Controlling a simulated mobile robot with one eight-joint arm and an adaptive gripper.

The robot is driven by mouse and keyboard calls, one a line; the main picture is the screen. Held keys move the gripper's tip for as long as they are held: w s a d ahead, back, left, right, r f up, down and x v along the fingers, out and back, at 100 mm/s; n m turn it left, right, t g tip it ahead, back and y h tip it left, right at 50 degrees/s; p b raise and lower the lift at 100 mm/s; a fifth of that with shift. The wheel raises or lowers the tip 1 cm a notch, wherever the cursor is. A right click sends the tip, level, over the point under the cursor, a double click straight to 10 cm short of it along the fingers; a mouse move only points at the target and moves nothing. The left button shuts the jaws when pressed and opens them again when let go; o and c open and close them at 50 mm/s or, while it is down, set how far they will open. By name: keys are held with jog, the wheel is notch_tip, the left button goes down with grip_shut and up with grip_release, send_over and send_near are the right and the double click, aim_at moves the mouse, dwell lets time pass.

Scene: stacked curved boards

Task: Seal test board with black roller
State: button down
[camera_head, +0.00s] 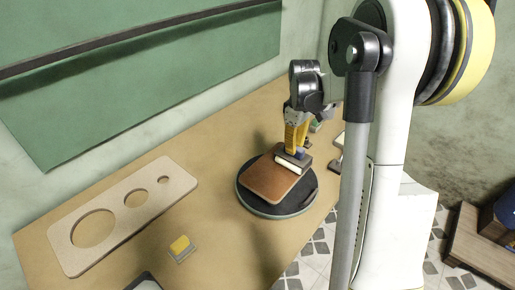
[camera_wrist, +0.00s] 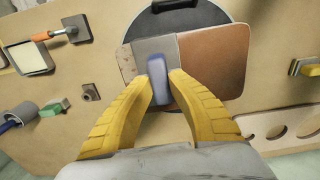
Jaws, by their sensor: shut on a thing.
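The brown test board (camera_head: 265,183) lies on a round black turntable (camera_head: 252,204) on the table; the board also shows in the wrist view (camera_wrist: 210,62). My gripper (camera_head: 293,150) is over the board's far right part. In the wrist view its yellow fingers are shut on the blue handle (camera_wrist: 158,82) of a flat grey tool (camera_wrist: 150,47). The tool is over the board and seems to touch it, but I cannot be sure. A dark roller-like tool with an orange handle (camera_wrist: 55,33) lies at the upper left of the wrist view, apart from my gripper.
A pale tray (camera_wrist: 30,58) lies beside the orange-handled tool. A grey cylinder with a blue end (camera_wrist: 20,114), a green block (camera_wrist: 52,107) and a small brown block (camera_wrist: 90,91) are nearby. A panel with round holes (camera_head: 120,215) and a yellow-topped block (camera_head: 180,246) lie left of the turntable.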

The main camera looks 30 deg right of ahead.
jog(key=shift+d, duration=0.1)
jog(key=shift+w+d+f, duration=0.1)
jog(key=shift+w+d, duration=0.2)
jog(key=shift+d, duration=0.4)
jog(key=shift+w+d, duration=0.3)
jog(key=shift+d, duration=0.35)
jog(key=shift+w+d, duration=0.3)
jog(key=shift+d, duration=0.4)
jog(key=shift+w+d, duration=0.25)
jog(key=shift+d, duration=0.45)
